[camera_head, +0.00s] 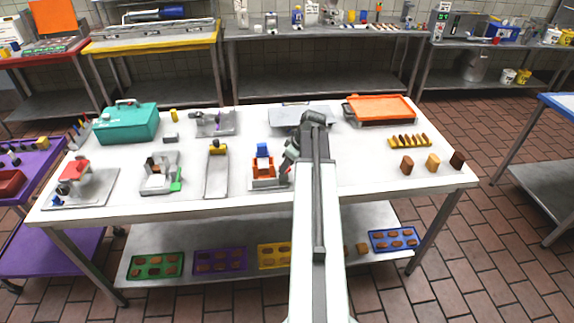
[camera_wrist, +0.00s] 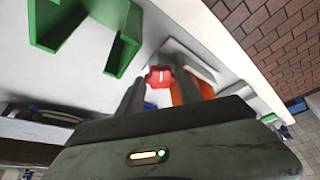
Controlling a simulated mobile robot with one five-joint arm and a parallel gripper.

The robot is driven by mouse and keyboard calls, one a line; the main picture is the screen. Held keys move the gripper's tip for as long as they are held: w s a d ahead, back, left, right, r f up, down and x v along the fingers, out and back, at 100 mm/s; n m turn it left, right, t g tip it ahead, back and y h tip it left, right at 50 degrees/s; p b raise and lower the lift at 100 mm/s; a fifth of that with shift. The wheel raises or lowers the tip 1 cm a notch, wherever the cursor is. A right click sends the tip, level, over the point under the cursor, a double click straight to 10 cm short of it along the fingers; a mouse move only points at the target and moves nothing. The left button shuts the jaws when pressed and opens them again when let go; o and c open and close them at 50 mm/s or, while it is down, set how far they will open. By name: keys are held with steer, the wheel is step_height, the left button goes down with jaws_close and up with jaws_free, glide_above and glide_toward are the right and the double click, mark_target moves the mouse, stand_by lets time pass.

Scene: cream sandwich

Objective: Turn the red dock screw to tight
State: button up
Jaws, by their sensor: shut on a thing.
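The red dock screw (camera_wrist: 160,77) shows in the wrist view as a red knob with a pale line across its face. My gripper (camera_wrist: 158,88) has one finger on each side of it and is shut on it. An orange part of the dock (camera_wrist: 190,88) lies just behind the right finger. In the head view the orange dock (camera_head: 264,170) stands on a pale plate at the middle front of the table, with a blue block (camera_head: 263,150) at its back. My gripper (camera_head: 285,174) is at its right side, and the screw cannot be made out there.
Left of the dock stand a long grey plate (camera_head: 216,178) and a grey fixture with a green part (camera_head: 176,180). A teal case (camera_head: 127,122) is at the back left. An orange tray (camera_head: 380,107) and several brown pieces (camera_head: 407,165) are on the right.

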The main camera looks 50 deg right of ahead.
steer(key=m, duration=0.1)
steer(key=m+h, duration=0.1)
steer(key=m, duration=0.1)
steer(key=m+h, duration=0.1)
steer(key=shift+s+a+m, duration=0.1)
steer(key=shift+a+m, duration=0.2)
steer(key=shift+m, duration=0.1)
stand_by(0.5)
steer(key=o, duration=1.4)
steer(key=shift+c, duration=0.2)
steer(key=shift+r, duration=0.1)
steer(key=shift+a+r+p, duration=0.1)
steer(key=shift+r+p, duration=0.15)
steer(key=shift+p, duration=0.15)
steer(key=p+v, duration=0.6)
steer(key=v, duration=0.1)
steer(key=shift+p, duration=0.3)
